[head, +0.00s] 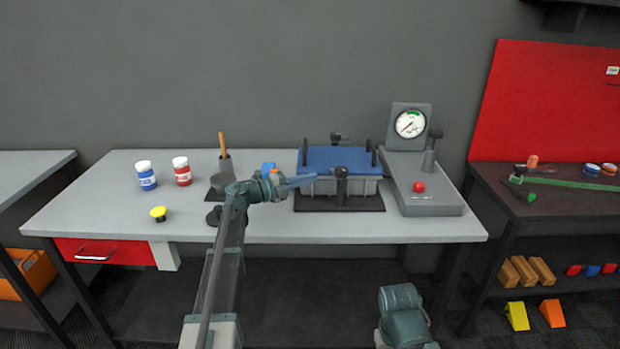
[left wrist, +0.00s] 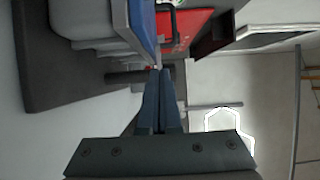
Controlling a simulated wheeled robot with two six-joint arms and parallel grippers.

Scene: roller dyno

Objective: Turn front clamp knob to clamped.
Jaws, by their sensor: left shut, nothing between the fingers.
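The front clamp knob (head: 341,173) is a dark upright post with a wider top, at the front of a grey fixture with a blue top (head: 340,159). The fixture sits on a dark base plate (head: 368,202) on the workbench. My left gripper (head: 308,180) is shut and empty, just left of the knob and pointing right towards it. In the left wrist view the shut fingers (left wrist: 160,75) end close to a dark post (left wrist: 122,77) that looks like this knob; I cannot tell whether they touch. A rear knob (head: 337,138) stands behind the blue top. My right gripper is out of view.
A grey gauge stand (head: 432,192) with a red button (head: 418,187) is to the right. The bench's front right (head: 420,229) is clear.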

